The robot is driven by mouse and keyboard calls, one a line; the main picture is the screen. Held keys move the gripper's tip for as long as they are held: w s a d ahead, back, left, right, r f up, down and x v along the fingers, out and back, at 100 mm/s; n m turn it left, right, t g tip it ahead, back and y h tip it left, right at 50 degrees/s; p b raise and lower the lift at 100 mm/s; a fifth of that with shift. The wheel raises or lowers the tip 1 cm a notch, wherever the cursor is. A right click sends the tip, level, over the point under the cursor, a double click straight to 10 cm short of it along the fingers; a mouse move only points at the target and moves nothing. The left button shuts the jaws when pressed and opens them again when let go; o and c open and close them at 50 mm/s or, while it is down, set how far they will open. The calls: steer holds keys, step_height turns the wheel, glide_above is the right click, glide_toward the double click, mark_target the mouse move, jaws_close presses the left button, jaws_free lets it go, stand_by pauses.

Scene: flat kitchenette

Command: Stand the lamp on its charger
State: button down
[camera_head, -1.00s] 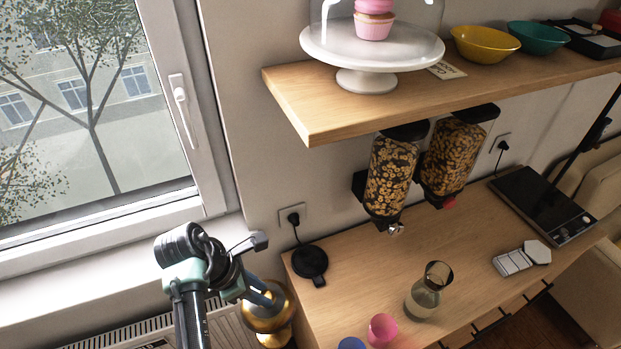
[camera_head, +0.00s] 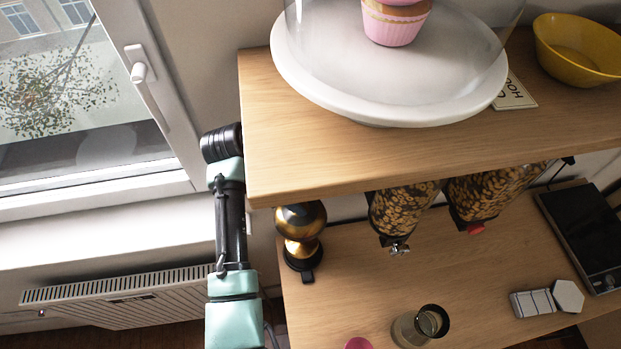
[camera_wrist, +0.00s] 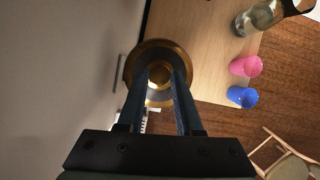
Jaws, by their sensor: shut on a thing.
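The lamp (camera_head: 300,224), gold with a dark band, is at the left end of the counter below the shelf, roughly upright. It also shows in the wrist view (camera_wrist: 175,53), seen from above between the fingers. My gripper (camera_wrist: 160,78) is shut on it; the shelf hides the gripper in the head view. The black round charger (camera_head: 304,273) lies on the counter under the lamp and is mostly covered by it. I cannot tell whether the lamp's base touches the charger or hangs just above it.
Cereal dispensers (camera_head: 398,210) hang to the right. A glass carafe (camera_head: 408,328) and a pink cup (camera_wrist: 245,66) stand farther along the counter (camera_head: 370,275). The wall is close on the left.

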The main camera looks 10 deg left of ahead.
mark_target(297, 216)
steer(key=shift+w, duration=0.1)
steer(key=shift+f+b, duration=0.85)
steer(key=shift+b, duration=0.25)
step_height(297, 216, down, 4)
steer(key=b, duration=0.4)
steer(key=shift+r, duration=0.1)
steer(key=shift+p, duration=0.8)
stand_by(0.4)
steer(key=shift+f+b, duration=0.3)
steer(key=shift+f, duration=0.25)
stand_by(0.4)
steer(key=c, duration=0.8)
jaws_free()
steer(key=shift+c, duration=0.2)
steer(key=shift+f, duration=0.15)
steer(key=p+v, duration=0.8)
steer(key=p, duration=0.1)
steer(key=shift+r, duration=0.25)
steer(key=shift+s+v, duration=0.2)
steer(key=shift+v, duration=1.15)
